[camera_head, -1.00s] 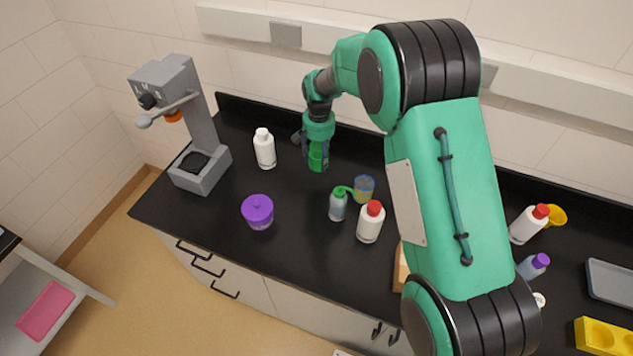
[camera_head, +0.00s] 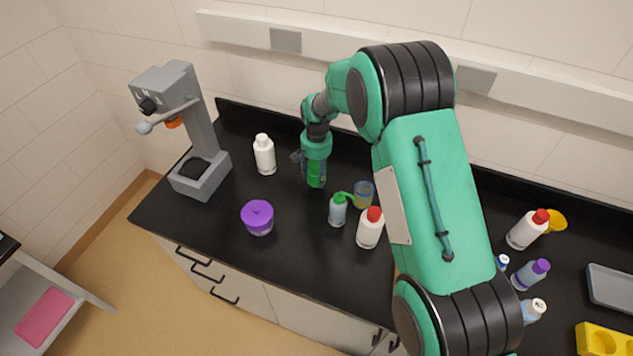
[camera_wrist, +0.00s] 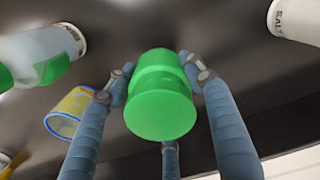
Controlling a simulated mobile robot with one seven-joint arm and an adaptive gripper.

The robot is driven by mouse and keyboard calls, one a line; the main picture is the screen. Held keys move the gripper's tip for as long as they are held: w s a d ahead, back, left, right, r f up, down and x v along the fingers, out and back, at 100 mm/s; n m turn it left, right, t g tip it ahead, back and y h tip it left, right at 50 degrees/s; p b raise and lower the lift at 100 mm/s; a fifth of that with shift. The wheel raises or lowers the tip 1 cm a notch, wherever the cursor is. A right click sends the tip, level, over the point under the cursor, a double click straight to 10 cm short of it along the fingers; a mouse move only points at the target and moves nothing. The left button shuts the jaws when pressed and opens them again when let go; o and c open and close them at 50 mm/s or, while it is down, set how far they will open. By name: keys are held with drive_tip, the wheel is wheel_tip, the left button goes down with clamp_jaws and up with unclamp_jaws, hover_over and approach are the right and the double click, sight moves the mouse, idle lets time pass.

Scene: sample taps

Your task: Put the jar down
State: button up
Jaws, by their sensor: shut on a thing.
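The jar (camera_head: 316,172) is green and sits in my gripper (camera_head: 315,180), over the black counter (camera_head: 290,255). In the wrist view the jar (camera_wrist: 161,95) is upright in the picture, with a wider green end facing the camera. The blue-grey fingers of my gripper (camera_wrist: 160,88) close around it from several sides. The head view does not clearly show whether the jar's base touches the counter. The fingers and wrist hide part of the jar in the head view.
A purple lidded pot (camera_head: 258,217) stands to the left front, and a white bottle (camera_head: 264,154) to the left. A green-capped bottle (camera_head: 338,209), a blue-yellow beaker (camera_head: 363,193) and a red-capped bottle (camera_head: 370,228) stand close on the right. A grey stand (camera_head: 203,170) is far left.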

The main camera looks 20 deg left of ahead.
sight(316, 163)
drive_tip(key=shift+f, duration=0.25)
drive_tip(key=shift+f, duration=1.9)
drive_tip(key=shift+f, duration=0.1)
drive_tip(key=o, duration=1.2)
drive_tip(key=shift+c, duration=0.2)
wheel_tip(316, 163, up, 12)
drive_tip(key=shift+r, duration=0.1)
